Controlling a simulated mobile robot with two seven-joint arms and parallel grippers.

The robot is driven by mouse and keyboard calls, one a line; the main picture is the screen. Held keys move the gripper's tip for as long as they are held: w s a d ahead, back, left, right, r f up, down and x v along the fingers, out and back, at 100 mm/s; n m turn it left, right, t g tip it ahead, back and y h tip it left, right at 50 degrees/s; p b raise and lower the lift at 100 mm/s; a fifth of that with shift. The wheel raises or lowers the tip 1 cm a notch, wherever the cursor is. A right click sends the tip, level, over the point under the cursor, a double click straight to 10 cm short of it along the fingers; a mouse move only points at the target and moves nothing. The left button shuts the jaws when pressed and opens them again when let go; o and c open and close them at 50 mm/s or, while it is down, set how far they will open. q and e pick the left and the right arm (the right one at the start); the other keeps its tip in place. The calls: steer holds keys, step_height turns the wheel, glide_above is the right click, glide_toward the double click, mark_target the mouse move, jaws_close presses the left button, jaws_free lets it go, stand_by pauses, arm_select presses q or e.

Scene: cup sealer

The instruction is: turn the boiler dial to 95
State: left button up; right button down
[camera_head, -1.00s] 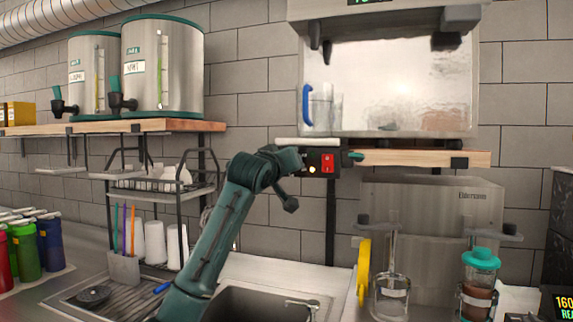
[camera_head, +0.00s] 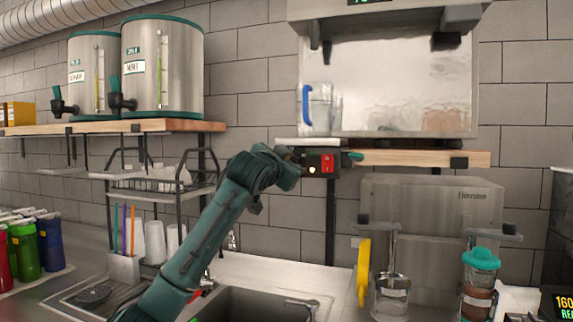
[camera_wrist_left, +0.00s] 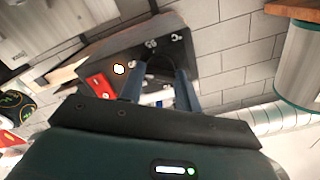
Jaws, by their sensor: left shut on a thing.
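The boiler's dark control box (camera_head: 320,172) sits under the wooden shelf in the head view, with a red switch (camera_head: 327,163) and a small lit lamp (camera_head: 312,170). My left gripper (camera_head: 297,158) is at the box's left end, and the dial is hidden there. In the left wrist view the dark dial (camera_wrist_left: 161,66) lies between the two blue fingers of my left gripper (camera_wrist_left: 160,82), which is shut on it. A "95" mark (camera_wrist_left: 151,43) shows on the panel beside the dial. The dial's pointer cannot be made out. My right gripper is not in view.
A wire rack (camera_head: 165,190) with cups is left of my arm. The sink (camera_head: 255,305) lies below, and a steel machine (camera_head: 430,200) stands at the right.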

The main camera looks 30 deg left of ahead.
arm_select(q)
steer(key=m, duration=1.1)
steer(key=shift+f, duration=0.15)
steer(key=shift+m, duration=0.4)
steer(key=o, duration=1)
steer(key=shift+s, duration=0.15)
